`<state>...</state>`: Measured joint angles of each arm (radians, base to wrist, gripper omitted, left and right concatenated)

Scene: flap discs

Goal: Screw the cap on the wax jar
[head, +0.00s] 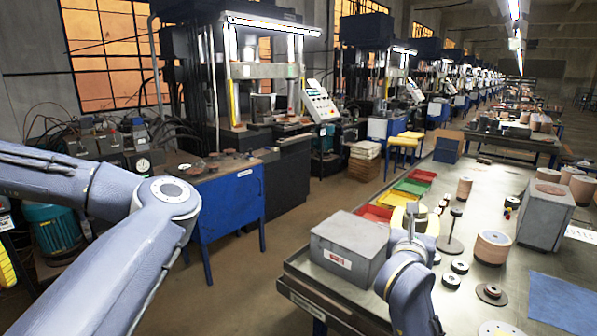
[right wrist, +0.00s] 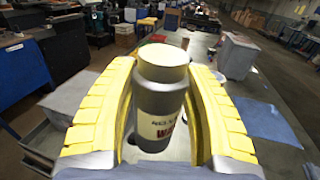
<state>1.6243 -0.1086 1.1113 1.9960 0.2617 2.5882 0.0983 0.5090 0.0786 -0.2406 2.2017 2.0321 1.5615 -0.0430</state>
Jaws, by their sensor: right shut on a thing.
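The wax jar (right wrist: 160,108) is a grey cylinder with a cream label lettered in red and black. It stands upright between the yellow fingers of my right gripper (right wrist: 165,68), which is shut on it. A pale cream round top (right wrist: 163,58) covers the jar's upper end; I cannot tell whether this is the cap or how it is seated. In the head view my right gripper (head: 415,220) is over the bench, right of a grey box, and mostly hides the jar. My left arm enters from the left, but its gripper is out of view. No separate cap is clear.
The grey box (head: 348,248) sits at the bench's left edge. Red, yellow and green trays (head: 412,186) lie behind it. Disc stacks (head: 493,247), a spindle stand (head: 453,232) and another grey box (head: 545,214) stand to the right. A blue mat (head: 563,302) lies at front right.

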